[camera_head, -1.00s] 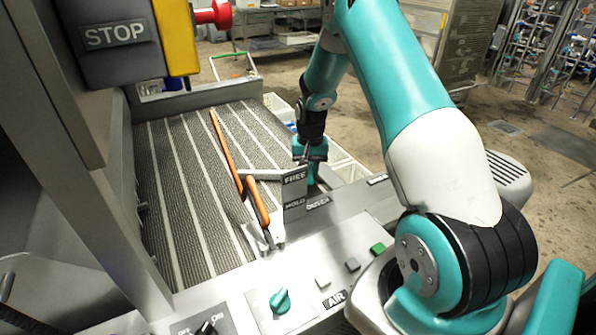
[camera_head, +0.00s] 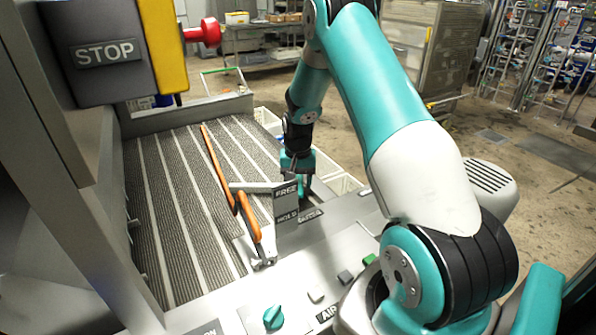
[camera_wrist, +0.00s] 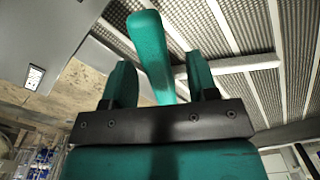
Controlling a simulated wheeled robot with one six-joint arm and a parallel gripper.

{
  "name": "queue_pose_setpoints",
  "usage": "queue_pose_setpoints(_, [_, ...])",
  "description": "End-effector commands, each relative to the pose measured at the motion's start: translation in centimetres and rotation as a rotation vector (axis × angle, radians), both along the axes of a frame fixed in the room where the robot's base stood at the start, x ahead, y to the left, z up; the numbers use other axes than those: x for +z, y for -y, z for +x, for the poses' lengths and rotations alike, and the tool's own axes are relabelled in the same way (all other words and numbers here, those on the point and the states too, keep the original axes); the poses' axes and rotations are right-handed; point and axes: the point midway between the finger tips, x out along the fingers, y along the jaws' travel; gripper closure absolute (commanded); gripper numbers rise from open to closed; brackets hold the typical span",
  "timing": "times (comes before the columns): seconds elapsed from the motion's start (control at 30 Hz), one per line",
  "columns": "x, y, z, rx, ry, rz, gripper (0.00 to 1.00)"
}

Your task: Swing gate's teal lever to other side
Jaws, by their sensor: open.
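The teal lever (camera_wrist: 152,50) rises between the two fingers of my gripper (camera_wrist: 159,68) in the wrist view. The gripper is open, with a finger on each side of the lever; a gap shows at the right finger, and contact on the left is unclear. In the head view my gripper (camera_head: 298,168) points down just behind the FREE/HOLD sign (camera_head: 286,203). The sign and gripper mostly hide the lever there. The gate's orange bar (camera_head: 217,165) lies slantwise over the ribbed belt.
An orange-handled clamp (camera_head: 249,216) stands beside the sign. The front panel carries a teal knob (camera_head: 273,317) and small buttons (camera_head: 345,277). White crates (camera_head: 340,183) stand beyond the belt's right edge.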

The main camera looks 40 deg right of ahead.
Motion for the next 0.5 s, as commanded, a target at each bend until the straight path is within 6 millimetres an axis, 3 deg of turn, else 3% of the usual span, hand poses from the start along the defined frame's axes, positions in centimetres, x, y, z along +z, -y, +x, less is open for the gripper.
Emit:
queue_pose_setpoints(0.17, [2.1,0.0,0.1,0.001,0.004,-0.002,0.47])
queue_pose_setpoints(0.5, [10.7,0.0,0.1,0.0,0.007,-0.003,0.47])
